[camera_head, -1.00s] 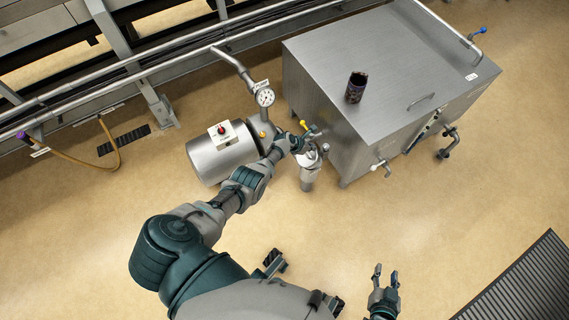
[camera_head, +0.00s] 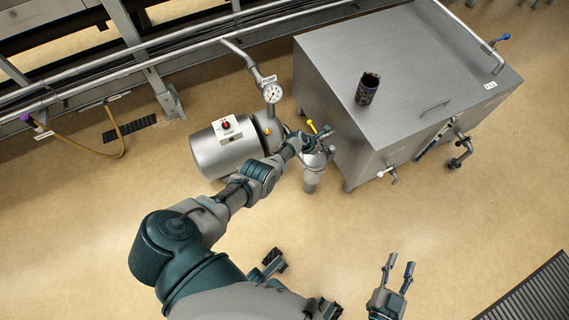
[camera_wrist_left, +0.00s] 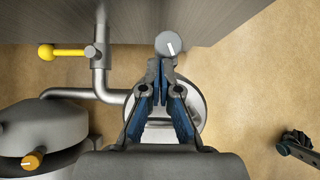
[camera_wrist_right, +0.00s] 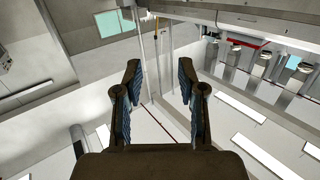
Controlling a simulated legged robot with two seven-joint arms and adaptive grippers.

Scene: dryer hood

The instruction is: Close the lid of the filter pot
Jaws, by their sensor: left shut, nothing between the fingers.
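The filter pot (camera_head: 312,177) is a small upright metal cylinder beside the steel tank. Its round top (camera_wrist_left: 194,104) shows partly behind my fingers in the left wrist view. A grey round knob (camera_wrist_left: 169,45) with a white mark sits just beyond the fingertips. My left gripper (camera_head: 322,138) is over the pot's top; its fingertips (camera_wrist_left: 162,72) are together with nothing between them, close to the knob. I cannot tell whether they touch it. The arm and fingers hide part of the lid, so its exact angle is unclear. My right gripper (camera_head: 397,268) is open and empty, away from the pot.
The steel tank (camera_head: 430,60) stands right of the pot, with a dark cup (camera_head: 367,89) on top. A pump motor (camera_head: 224,147) and gauge (camera_head: 272,93) stand to the left. A yellow-handled valve (camera_wrist_left: 62,52) is close to my left gripper. Floor in front is clear.

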